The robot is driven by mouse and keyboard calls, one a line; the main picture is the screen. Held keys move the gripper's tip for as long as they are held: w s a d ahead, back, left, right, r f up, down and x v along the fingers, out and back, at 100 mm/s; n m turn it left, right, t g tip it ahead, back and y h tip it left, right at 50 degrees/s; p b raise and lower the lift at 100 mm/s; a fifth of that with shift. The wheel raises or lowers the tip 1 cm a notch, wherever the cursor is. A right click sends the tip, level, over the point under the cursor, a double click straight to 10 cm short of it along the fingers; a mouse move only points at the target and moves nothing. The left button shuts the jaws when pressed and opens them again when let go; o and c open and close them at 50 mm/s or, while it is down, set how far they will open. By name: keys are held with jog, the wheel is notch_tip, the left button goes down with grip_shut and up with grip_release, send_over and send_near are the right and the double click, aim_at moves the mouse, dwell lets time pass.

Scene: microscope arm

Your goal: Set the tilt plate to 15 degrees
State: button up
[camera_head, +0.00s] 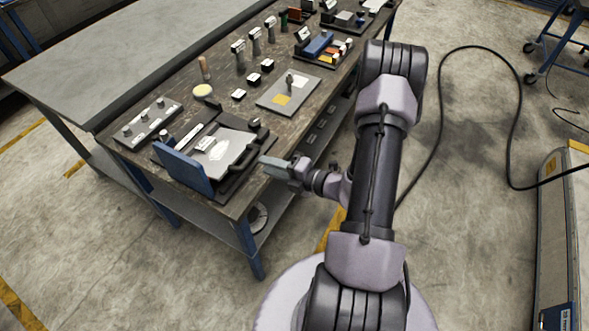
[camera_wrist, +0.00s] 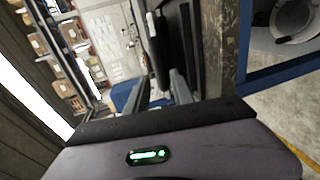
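What looks like the tilt plate is a light grey plate (camera_head: 222,148) with a white label, set in a dark frame with a blue panel (camera_head: 184,170) on its near left side. A black bar handle (camera_head: 240,165) runs along the plate's right side. My gripper (camera_head: 268,163) is just right of the handle, at the table edge, and appears apart from it. In the wrist view my two grey fingers (camera_wrist: 162,90) stand apart with a gap, empty. Black bars (camera_wrist: 158,42) show ahead of them. The plate's angle and any scale cannot be read.
The worktable (camera_head: 140,150) also holds a strip with several knobs (camera_head: 147,124), a flat grey panel with a small lever (camera_head: 288,92), and several tools and trays farther back. A dark round knob (camera_head: 254,123) stands near the plate's far corner. A cable (camera_head: 512,120) lies on the floor at right.

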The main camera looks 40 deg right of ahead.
jog(key=p+v, duration=0.1)
jog(key=v, duration=0.9)
jog(key=shift+p, duration=0.4)
jog(key=a+r+n+g+y+b, duration=0.1)
jog(key=a+r+n+g+y, duration=0.1)
jog(key=a+r+n+g, duration=0.65)
jog(key=a+r+n+g+y+b, duration=0.25)
jog(key=a+n, duration=0.75)
jog(key=n, duration=0.6)
jog(key=s+a+r+n+t+h, duration=0.1)
jog(key=s+r+n+h, duration=0.3)
jog(key=n, duration=0.6)
jog(key=s+a+r+n+t+h+b, duration=0.1)
jog(key=s+a+r+n+h, duration=0.3)
jog(key=n, duration=0.7)
notch_tip(320, 180, up, 2)
jog(key=shift+r, duration=0.1)
